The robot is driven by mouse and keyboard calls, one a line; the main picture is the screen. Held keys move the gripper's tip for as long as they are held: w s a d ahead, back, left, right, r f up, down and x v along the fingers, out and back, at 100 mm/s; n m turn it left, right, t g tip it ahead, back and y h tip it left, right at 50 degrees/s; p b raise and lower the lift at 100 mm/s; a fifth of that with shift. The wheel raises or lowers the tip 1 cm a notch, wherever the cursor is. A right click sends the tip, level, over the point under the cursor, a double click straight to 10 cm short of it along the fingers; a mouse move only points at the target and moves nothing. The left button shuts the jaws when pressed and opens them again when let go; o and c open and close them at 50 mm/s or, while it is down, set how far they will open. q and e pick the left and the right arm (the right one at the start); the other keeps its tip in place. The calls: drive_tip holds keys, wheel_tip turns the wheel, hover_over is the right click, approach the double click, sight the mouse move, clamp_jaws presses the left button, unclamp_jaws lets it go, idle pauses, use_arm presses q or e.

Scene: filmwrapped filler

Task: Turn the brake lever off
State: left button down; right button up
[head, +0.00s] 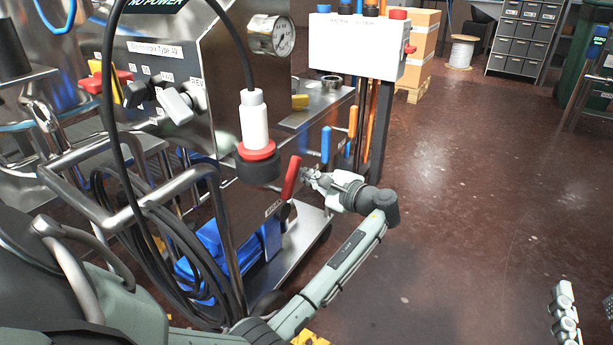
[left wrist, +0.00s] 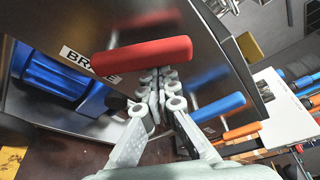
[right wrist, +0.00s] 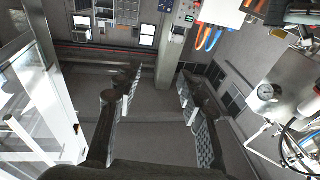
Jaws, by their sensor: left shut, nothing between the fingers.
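The brake lever has a red handle (head: 291,178) that stands up at a tilt at the machine's lower right side in the head view. In the left wrist view the red handle (left wrist: 140,57) lies across the picture, close beyond the fingertips. A label (left wrist: 88,61) reading "BRAKE", partly covered, is beside it. My left gripper (head: 309,175) is just right of the handle, its fingers shut together with nothing between them. The fingertips (left wrist: 160,76) overlap the handle's lower edge; contact cannot be told. My right gripper (right wrist: 159,80) is open and empty, away from the lever.
Blue-handled (head: 326,145) and orange-handled levers stand just behind the brake lever. A white and red plug (head: 254,125) on a black cable hangs left of it. The metal machine (head: 190,60) with a gauge fills the left. Open brown floor (head: 470,190) lies right.

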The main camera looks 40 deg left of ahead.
sight(295, 171)
use_arm(q)
drive_tip(key=n, duration=0.1)
drive_tip(key=s+r+n+y+b, duration=0.1)
drive_tip(key=n, duration=0.1)
drive_tip(key=shift+s+d+r+t, duration=0.1)
drive_tip(key=shift+s+t, duration=0.2)
drive_tip(key=shift+s+r+n, duration=0.2)
drive_tip(key=shift+n, duration=0.5)
drive_tip(key=shift+s+r, duration=0.15)
drive_tip(key=shift+s, duration=0.25)
use_arm(e)
drive_tip(key=shift+s+a+r+t, duration=0.15)
drive_tip(key=shift+s+r+t, duration=0.05)
drive_tip(key=shift+r, duration=0.25)
drive_tip(key=shift+s+a+r+t, duration=0.15)
drive_tip(key=shift+r+t, duration=0.05)
drive_tip(key=shift+r, duration=0.25)
use_arm(q)
drive_tip(key=shift+w, duration=0.1)
